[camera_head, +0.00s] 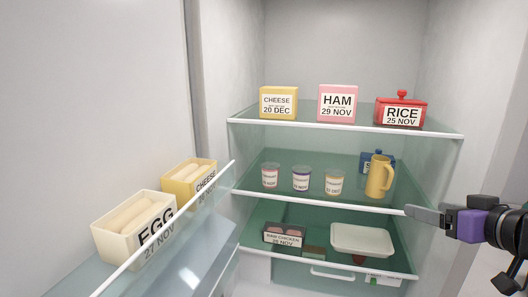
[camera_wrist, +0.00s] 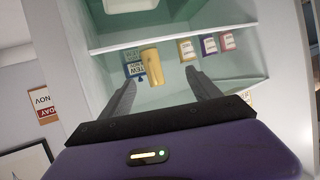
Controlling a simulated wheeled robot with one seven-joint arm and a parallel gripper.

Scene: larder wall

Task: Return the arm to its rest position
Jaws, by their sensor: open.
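My gripper (camera_head: 425,215) is at the right in the head view, in front of the fridge's middle shelf edge. In the wrist view my gripper (camera_wrist: 162,85) has its two fingers spread apart with nothing held between them. A yellow jug (camera_head: 379,177) stands on the middle shelf, behind and to the left of the gripper. The jug also shows in the wrist view (camera_wrist: 153,67), beyond the fingertips. A blue labelled container (camera_head: 367,163) is partly hidden behind the jug.
The top shelf holds cheese (camera_head: 278,103), ham (camera_head: 337,104) and rice (camera_head: 401,110) containers. Small labelled pots (camera_head: 301,180) stand mid-shelf. A raw chicken pack (camera_head: 284,236) and a white tray (camera_head: 362,240) lie below. The open door's rack holds egg (camera_head: 134,227) and cheese (camera_head: 189,183) boxes.

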